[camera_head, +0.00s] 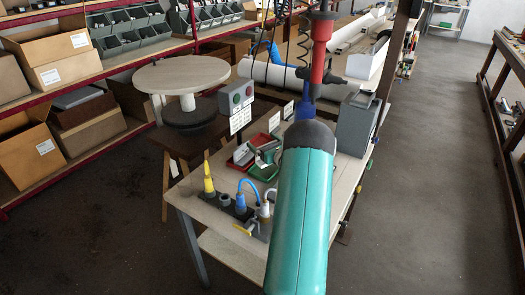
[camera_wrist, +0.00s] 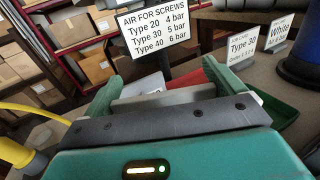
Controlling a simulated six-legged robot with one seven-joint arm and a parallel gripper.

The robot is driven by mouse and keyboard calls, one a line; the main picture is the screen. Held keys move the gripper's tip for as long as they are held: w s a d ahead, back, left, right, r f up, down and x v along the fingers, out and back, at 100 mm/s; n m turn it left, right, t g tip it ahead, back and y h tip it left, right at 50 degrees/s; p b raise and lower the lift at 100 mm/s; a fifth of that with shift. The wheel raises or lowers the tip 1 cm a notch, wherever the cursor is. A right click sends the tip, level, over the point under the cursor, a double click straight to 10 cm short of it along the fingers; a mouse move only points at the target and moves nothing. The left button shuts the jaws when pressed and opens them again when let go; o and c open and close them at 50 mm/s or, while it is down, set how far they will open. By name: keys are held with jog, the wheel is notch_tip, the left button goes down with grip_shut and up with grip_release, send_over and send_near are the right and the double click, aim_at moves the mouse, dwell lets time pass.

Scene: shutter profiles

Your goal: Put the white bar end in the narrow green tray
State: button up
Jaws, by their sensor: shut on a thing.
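My gripper (camera_wrist: 160,78) shows in the wrist view with its two green fingers shut on a pale grey-white piece, the white bar end (camera_wrist: 165,90), which lies crosswise between them. A green tray (camera_wrist: 282,116) is to the right of the fingers in the wrist view; in the head view its edge (camera_head: 258,174) shows beside my teal arm. A red tray (camera_wrist: 197,92) lies just behind the held piece; it also shows in the head view (camera_head: 240,158). My arm hides part of the table and trays in the head view. The underside of the held piece is hidden.
A grey box with buttons (camera_head: 236,97) and an air-pressure sign (camera_wrist: 152,32) stand behind the trays. Cards reading Type 30 (camera_wrist: 242,46) and White (camera_wrist: 279,32) stand at the right. Yellow (camera_head: 208,178) and blue (camera_head: 240,203) tools stand at the table's front left.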

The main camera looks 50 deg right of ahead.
jog(key=f, duration=0.1)
jog(key=w+f, duration=0.1)
jog(key=f, duration=0.1)
jog(key=shift+f, duration=0.5)
jog(key=shift+s+d+f, duration=0.1)
jog(key=o, duration=0.7)
jog(key=shift+f, duration=0.1)
